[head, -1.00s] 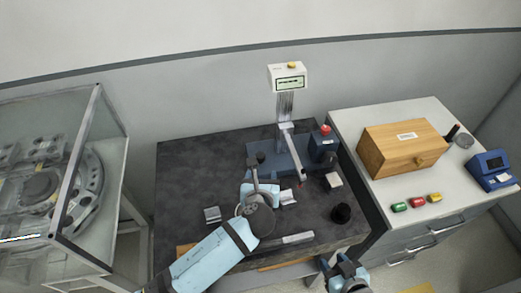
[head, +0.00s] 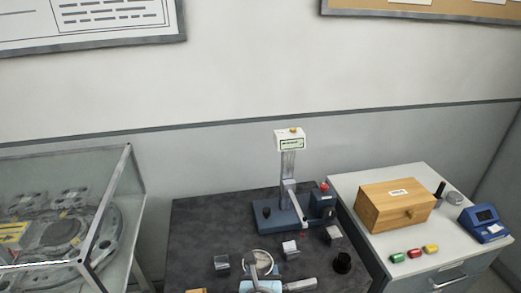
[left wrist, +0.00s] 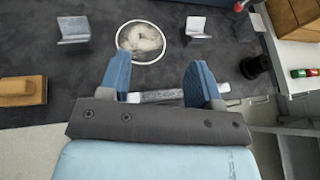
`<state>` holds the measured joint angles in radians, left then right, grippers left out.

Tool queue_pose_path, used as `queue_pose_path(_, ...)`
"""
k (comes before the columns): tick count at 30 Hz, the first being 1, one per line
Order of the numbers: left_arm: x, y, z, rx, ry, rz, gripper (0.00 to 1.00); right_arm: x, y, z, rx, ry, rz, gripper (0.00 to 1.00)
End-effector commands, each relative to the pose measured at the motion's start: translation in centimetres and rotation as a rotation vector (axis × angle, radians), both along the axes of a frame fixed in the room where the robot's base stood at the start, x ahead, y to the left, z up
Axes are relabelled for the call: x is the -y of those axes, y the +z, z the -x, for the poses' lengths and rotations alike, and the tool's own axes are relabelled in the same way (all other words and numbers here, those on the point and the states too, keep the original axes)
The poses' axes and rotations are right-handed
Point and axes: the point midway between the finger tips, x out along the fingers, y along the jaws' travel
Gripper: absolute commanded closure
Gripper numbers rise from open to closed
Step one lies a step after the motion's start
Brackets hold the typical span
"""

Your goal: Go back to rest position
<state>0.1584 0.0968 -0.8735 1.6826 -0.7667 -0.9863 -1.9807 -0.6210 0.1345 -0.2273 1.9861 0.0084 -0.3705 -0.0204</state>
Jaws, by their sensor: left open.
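My left gripper (left wrist: 158,78) is open, with its two blue fingers apart and nothing between them, above the front of the dark table. In the head view, part of my left arm (head: 262,287) shows at the bottom edge. Just beyond the fingers a round, light-rimmed disc (left wrist: 141,41) lies on the table; it also shows in the head view (head: 257,256). A silver bar (left wrist: 165,96) lies behind the fingers in the left wrist view, partly hidden by them. My right gripper is out of view.
The dark table (head: 205,225) carries a stand with a display (head: 290,142), small metal blocks (head: 222,263) and a black cup (head: 342,262). A glass case (head: 60,215) stands left. A white cabinet (head: 365,235) holds a wooden box (head: 395,206) and a blue device (head: 484,222).

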Motion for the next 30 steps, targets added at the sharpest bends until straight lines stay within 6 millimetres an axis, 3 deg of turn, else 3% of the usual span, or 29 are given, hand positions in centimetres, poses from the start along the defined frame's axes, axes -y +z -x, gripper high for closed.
queue_pose_path(8,-8.3,-0.8,5.7,-0.259,0.541,0.699,0.42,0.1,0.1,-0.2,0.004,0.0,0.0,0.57)
queue_pose_path(15,-17.5,-0.6,14.0,-0.394,1.243,1.357,0.42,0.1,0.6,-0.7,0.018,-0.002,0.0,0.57)
queue_pose_path(21,-22.1,0.7,19.4,-0.372,1.673,1.67,0.42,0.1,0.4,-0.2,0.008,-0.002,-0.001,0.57)
queue_pose_path(30,-26.2,3.0,25.4,-0.26,2.118,1.924,0.42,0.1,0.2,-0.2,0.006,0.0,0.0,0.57)
